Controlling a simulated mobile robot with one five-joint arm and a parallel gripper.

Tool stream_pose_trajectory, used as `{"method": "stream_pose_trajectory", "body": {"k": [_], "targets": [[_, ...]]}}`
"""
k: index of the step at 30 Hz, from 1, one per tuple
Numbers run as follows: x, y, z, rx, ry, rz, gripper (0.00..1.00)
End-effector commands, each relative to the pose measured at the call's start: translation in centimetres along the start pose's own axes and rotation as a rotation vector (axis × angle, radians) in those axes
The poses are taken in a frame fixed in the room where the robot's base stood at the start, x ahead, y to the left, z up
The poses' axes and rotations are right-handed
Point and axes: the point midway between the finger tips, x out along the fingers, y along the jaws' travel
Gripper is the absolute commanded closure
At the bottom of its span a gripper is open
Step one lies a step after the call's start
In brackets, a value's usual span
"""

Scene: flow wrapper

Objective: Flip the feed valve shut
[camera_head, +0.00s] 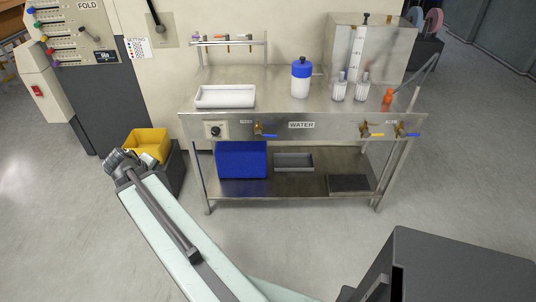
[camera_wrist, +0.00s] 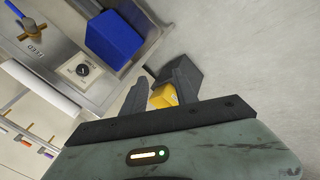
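The feed valve (camera_head: 264,130) is on the front panel of the steel bench, left of the WATER label. Its blue lever lies about level, pointing right from a brass body. In the wrist view the valve (camera_wrist: 33,28) is at the top left, beside a FEED label, its blue lever running to the upper-left corner. My gripper (camera_head: 124,160) is left of the bench in the head view, well apart from the valve. In the wrist view its fingers (camera_wrist: 162,70) are spread, with nothing held between them.
A yellow bin (camera_head: 147,143) on a dark box stands just behind my gripper. A black knob (camera_head: 214,131) is left of the valve. A blue box (camera_head: 241,160) sits on the lower shelf. Two more valves (camera_head: 366,131) (camera_head: 400,130) are at the right. Floor before the bench is clear.

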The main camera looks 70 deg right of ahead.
Motion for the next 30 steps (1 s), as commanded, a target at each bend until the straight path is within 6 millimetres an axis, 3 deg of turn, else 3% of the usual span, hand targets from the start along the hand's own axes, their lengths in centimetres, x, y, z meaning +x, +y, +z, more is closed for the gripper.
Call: {"method": "stream_pose_trajectory", "body": {"k": [1,4,6,9,12,15,18,23,30], "targets": [[6.5,3.8,2.6,0.013,0.009,0.107,0.65],[12.8,13.8,7.2,-0.020,0.018,0.332,0.65],[15.9,19.9,11.1,-0.065,0.005,0.473,0.65],[18.6,26.6,16.4,-0.146,-0.032,0.628,0.65],[19.8,30.8,20.3,-0.220,-0.069,0.726,0.65],[20.1,33.1,22.4,-0.267,-0.093,0.775,0.65],[19.9,34.0,23.0,-0.287,-0.101,0.793,0.65],[19.9,34.3,22.9,-0.288,-0.101,0.793,0.65],[22.4,36.6,22.7,-0.287,-0.101,0.792,0.65]]}}
